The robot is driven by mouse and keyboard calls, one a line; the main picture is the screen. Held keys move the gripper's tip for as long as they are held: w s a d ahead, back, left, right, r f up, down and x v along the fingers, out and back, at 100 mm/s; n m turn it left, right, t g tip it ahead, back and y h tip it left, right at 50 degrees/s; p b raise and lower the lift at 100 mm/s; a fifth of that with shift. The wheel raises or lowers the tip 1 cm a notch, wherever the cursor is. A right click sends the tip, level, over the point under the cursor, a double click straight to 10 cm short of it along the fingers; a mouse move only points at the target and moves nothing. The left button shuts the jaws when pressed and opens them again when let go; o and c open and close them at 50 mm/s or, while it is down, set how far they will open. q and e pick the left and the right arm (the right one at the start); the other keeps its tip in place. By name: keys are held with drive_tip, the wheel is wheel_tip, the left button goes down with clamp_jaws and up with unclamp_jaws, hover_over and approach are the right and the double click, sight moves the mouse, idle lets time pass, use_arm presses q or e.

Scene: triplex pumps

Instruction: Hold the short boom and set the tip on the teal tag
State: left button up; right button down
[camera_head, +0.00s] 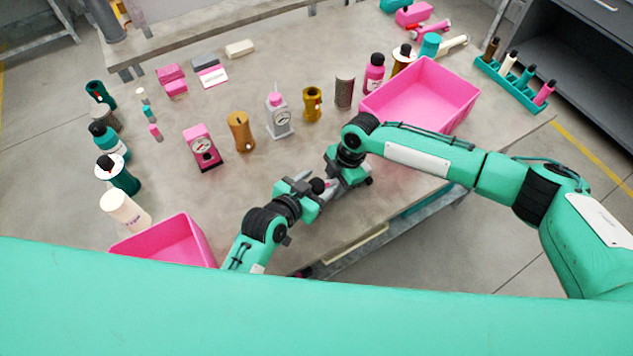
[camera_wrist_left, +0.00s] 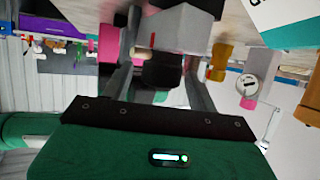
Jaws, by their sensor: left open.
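My left gripper (camera_head: 311,189) is open near the table's front edge, its fingers on either side of a dark round-ended piece (camera_head: 318,185). In the left wrist view a black piece (camera_wrist_left: 162,70) with a short cream rod (camera_wrist_left: 140,53) shows between the finger lines; I cannot tell if they touch it. My right gripper (camera_head: 332,185) is close in front of the left one, with a bit of pink at its fingers; its jaw state is unclear. I cannot make out for certain which piece is the short boom, nor a teal tag.
Gauge-bearing units stand on the table: pink (camera_head: 203,147), grey (camera_head: 278,116) and teal (camera_head: 118,173). A gold one (camera_head: 240,131) stands between. Pink bins are at right (camera_head: 462,88) and front left (camera_head: 195,236). A teal rack (camera_head: 510,88) holds several tubes.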

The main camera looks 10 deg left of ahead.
use_arm(q)
drive_tip(key=c, duration=1)
drive_tip(key=shift+d+n+t+y, duration=0.1)
drive_tip(key=shift+n+t+y, duration=0.3)
drive_tip(key=shift+n+y, duration=0.3)
drive_tip(key=o, duration=1)
drive_tip(key=shift+s, duration=0.1)
